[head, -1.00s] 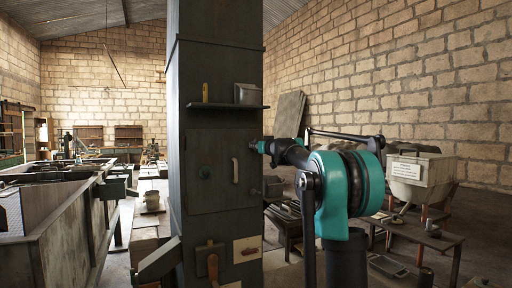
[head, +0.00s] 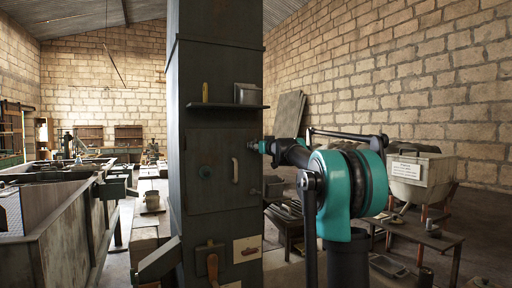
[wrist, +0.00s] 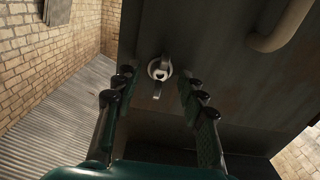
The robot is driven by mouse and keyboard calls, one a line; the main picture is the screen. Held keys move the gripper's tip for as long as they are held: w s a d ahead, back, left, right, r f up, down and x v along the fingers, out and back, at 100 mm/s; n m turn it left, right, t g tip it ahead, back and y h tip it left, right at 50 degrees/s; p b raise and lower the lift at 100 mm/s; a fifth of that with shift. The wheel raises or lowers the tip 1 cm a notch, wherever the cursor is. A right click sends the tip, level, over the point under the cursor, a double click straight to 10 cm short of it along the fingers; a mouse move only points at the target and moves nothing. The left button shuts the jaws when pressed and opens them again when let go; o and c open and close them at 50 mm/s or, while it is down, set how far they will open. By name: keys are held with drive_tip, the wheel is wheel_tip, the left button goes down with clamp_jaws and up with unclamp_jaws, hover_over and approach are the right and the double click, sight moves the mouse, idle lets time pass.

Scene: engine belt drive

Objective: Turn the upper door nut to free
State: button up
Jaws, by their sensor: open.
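The upper door nut (wrist: 160,70) shows in the wrist view as a pale metal nut with a wing or lug pointing down the picture. It sits on the dark cabinet door (wrist: 215,65). My gripper (wrist: 158,86) is open, with one finger on each side of the nut's line. The fingers look apart from the nut; the exact depth gap is hard to tell. In the head view my gripper (head: 254,146) is small at the right edge of the cabinet door (head: 222,150), and the nut cannot be made out there.
A pale curved handle (head: 235,170) is on the door, also in the wrist view (wrist: 284,26). A shelf (head: 228,106) juts out above the door. A bench (head: 440,240) stands at right.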

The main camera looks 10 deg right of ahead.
drive_tip(key=v, duration=1.1)
drive_tip(key=s+a+f+g, duration=0.25)
drive_tip(key=s+f, duration=0.35)
drive_tip(key=f, duration=0.4)
drive_tip(key=s+a+f+n+g+y, duration=0.1)
drive_tip(key=s+a+f+g, duration=0.15)
drive_tip(key=s+f, duration=0.5)
drive_tip(key=s+a+f+g, duration=0.2)
drive_tip(key=s+a+f, duration=0.15)
drive_tip(key=f, duration=0.75)
drive_tip(key=s+d+f+m+g+h, duration=0.1)
drive_tip(key=s+d+f+g+h, duration=0.1)
drive_tip(key=s+f, duration=0.7)
drive_tip(key=s+d+f+m+g+h, duration=0.2)
drive_tip(key=s+d+f, duration=0.2)
drive_tip(key=s+f, duration=0.5)
drive_tip(key=s+d+f+m+g+h, duration=0.1)
drive_tip(key=s+d+f+g+h, duration=0.1)
drive_tip(key=s+f, duration=0.7)
drive_tip(key=shift+s+d+m+h, duration=0.3)
drive_tip(key=shift+s+d+m, duration=0.1)
drive_tip(key=shift+d, duration=0.1)
drive_tip(key=shift+w, duration=0.1)
